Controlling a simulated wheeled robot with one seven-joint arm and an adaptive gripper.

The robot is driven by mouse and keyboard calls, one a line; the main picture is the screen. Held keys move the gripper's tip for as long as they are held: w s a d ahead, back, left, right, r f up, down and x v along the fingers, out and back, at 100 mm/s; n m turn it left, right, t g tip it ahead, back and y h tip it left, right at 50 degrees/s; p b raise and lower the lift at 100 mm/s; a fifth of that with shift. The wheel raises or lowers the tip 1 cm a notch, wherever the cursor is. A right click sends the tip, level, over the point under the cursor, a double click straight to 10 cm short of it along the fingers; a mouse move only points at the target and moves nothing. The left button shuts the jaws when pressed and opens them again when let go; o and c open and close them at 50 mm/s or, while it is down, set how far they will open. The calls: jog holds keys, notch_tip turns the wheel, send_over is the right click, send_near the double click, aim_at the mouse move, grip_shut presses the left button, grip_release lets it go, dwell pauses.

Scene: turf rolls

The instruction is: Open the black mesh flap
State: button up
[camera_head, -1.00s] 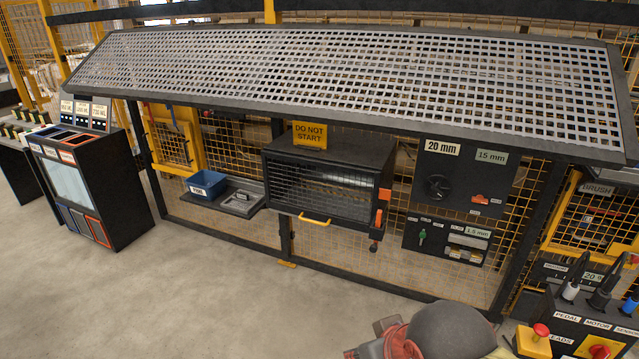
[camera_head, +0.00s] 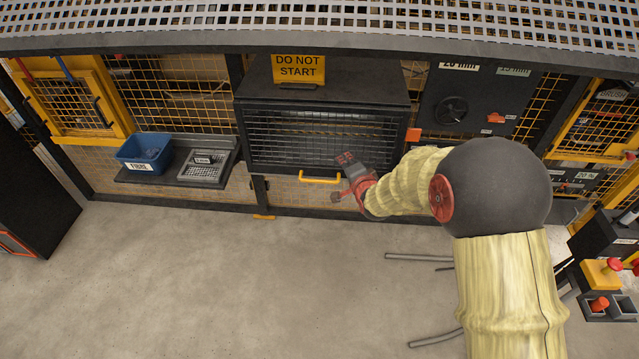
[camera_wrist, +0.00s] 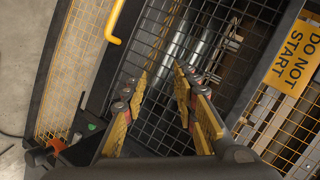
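The black mesh flap (camera_head: 290,128) is the front of a dark box on the fence and looks closed. A yellow handle (camera_head: 320,180) runs along its lower edge. In the wrist view the flap's mesh (camera_wrist: 215,35) lies beyond the fingers, turned in the picture, with metal rollers behind it. The handle (camera_wrist: 114,22) shows there at the upper left, apart from the fingers. My gripper (camera_head: 350,178) is in front of the flap's lower right part, right of the handle. In the wrist view my gripper (camera_wrist: 160,82) is open, with nothing between its yellow-padded fingers.
A yellow "DO NOT START" sign (camera_head: 299,69) stands on the box. An orange part (camera_head: 413,135) is at the box's right side. A blue bin (camera_head: 145,152) sits on a shelf to the left. A perforated canopy (camera_head: 300,25) hangs above.

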jog(key=w+a+f+m+t+y, duration=0.15)
jog(key=a+f, duration=0.25)
jog(key=f, duration=0.5)
jog(key=m+y, duration=0.1)
jog(key=m, duration=0.1)
send_near(319, 182)
jog(key=f+x, duration=0.1)
jog(key=x, duration=0.2)
jog(key=shift+t, duration=0.35)
jog(key=b+x, duration=0.3)
jog(key=x, duration=0.4)
jog(key=shift+w+r, duration=0.1)
jog(key=shift+w, duration=0.2)
grip_shut()
